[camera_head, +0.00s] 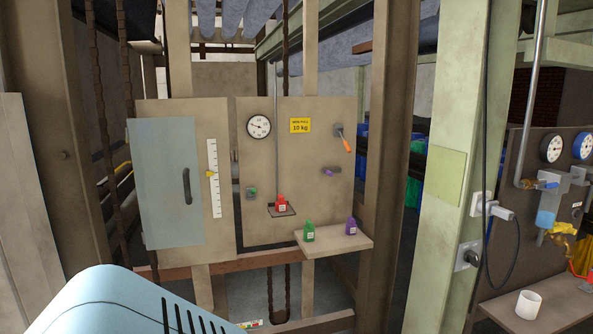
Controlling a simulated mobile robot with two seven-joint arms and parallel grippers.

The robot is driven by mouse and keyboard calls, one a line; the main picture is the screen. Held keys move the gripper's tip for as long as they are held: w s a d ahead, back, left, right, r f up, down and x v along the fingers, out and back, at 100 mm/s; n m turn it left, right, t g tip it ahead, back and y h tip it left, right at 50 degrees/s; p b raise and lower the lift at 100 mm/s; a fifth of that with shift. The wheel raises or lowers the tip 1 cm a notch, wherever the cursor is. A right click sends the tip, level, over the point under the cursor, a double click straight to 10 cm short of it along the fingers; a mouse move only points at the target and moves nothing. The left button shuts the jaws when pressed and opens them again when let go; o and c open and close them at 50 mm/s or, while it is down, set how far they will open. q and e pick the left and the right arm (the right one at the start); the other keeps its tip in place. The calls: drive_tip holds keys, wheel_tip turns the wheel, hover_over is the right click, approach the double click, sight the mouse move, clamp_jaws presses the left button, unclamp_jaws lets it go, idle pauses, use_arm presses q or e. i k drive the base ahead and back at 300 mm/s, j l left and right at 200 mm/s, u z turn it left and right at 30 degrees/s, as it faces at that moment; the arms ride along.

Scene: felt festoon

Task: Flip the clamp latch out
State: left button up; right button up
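A tan panel (300,225) stands ahead with fittings on it. A small purple-tipped latch-like piece (331,172) sits on its right side, lying roughly level. Above it is a lever with an orange handle (347,144), slanting down to the right. A small green fitting (252,192) is at the panel's left. I cannot tell for sure which of these is the clamp latch. Neither of my grippers is in view.
A red weight (282,203) sits on a small hanging tray. Green (309,232) and purple (351,227) weights stand on a shelf (335,247). A bluish door (165,190) is left. A green post (445,200) and a side bench (560,305) are right.

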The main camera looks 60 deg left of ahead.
sight(330, 172)
drive_tip(key=u, duration=1.8)
drive_tip(key=i+l+z, duration=0.25)
drive_tip(key=i, duration=0.4)
drive_tip(key=i+l+z, duration=0.25)
drive_tip(key=i, duration=0.45)
drive_tip(key=i+l+z, duration=0.3)
drive_tip(key=i, duration=0.4)
drive_tip(key=j, duration=0.1)
